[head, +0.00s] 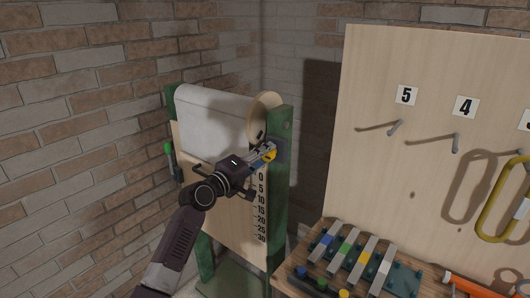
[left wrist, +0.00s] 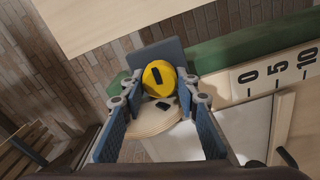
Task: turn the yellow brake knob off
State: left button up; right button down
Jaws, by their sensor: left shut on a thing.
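The yellow brake knob (left wrist: 160,90) is a round yellow disc with a short dark mark, on a dark grey plate (left wrist: 163,53) fixed to the green post. My left gripper (left wrist: 160,86) has one finger on each side of the knob and is shut on it. The dark mark runs nearly up and down in the left wrist view, tilted a little. In the head view the knob (head: 271,155) is partly hidden by the fingers of the left gripper (head: 267,150). My right gripper is not in view.
A green stand (head: 279,190) holds a white roll (head: 215,120), a wooden disc (head: 263,112) and a printed scale. To the right are a pegboard (head: 425,70) and a table with coloured levers (head: 345,255). A brick wall (head: 90,110) stands behind.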

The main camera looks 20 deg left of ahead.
pick_arm(q)
jog(key=shift+n, duration=0.3)
jog(key=o, duration=1.2)
jog(key=shift+c, duration=0.2)
jog(key=v, duration=1.2)
